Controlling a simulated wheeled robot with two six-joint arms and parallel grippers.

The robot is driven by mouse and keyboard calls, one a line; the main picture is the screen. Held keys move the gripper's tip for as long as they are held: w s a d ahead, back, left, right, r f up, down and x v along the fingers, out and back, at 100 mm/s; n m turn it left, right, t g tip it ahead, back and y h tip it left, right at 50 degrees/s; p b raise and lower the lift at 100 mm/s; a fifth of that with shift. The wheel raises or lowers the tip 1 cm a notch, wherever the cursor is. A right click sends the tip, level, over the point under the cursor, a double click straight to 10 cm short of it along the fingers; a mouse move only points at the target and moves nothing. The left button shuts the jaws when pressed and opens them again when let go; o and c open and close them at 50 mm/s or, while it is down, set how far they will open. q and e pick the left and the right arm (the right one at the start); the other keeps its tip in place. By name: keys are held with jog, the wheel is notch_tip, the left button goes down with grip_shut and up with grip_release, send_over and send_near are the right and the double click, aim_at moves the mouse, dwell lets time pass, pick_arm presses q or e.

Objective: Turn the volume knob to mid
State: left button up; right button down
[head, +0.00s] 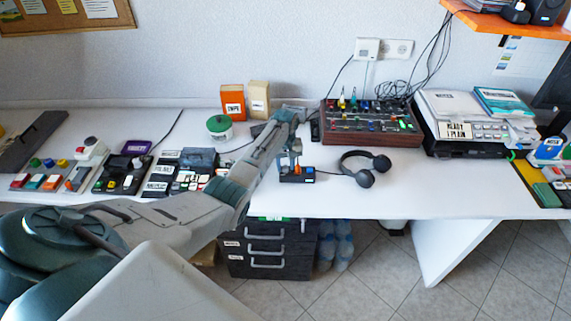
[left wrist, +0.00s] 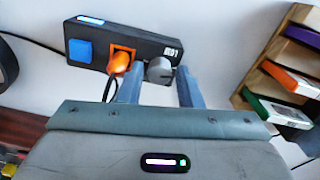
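A small black control box (head: 297,177) stands near the front edge of the white table in the head view. In the left wrist view the box (left wrist: 140,48) carries a blue square button (left wrist: 80,51), an orange part (left wrist: 121,62) and a round grey knob (left wrist: 159,71) at one end. My left gripper (head: 291,157) is right above the box and hides part of it. In the left wrist view the left gripper (left wrist: 160,80) has its fingers apart, one on each side of the knob. Contact with the knob cannot be made out. My right gripper is not in view.
Headphones (head: 366,168) lie just right of the box, and a mixer (head: 370,124) stands behind them. A green-lidded jar (head: 220,128) and several button boxes stand left of my arm. The table (head: 425,192) is clear at front right.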

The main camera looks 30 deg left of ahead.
pick_arm(q)
grip_shut()
jog(key=shift+m, duration=0.4)
jog(key=m+p, duration=0.1)
jog(key=m, duration=0.1)
jog(key=shift+m, duration=0.4)
jog(key=m+p, duration=0.1)
jog(key=m, duration=0.3)
jog(key=shift+m, duration=0.3)
jog(key=m+p, duration=0.1)
jog(key=m, duration=0.4)
jog(key=shift+m, duration=0.3)
jog(key=m, duration=0.6)
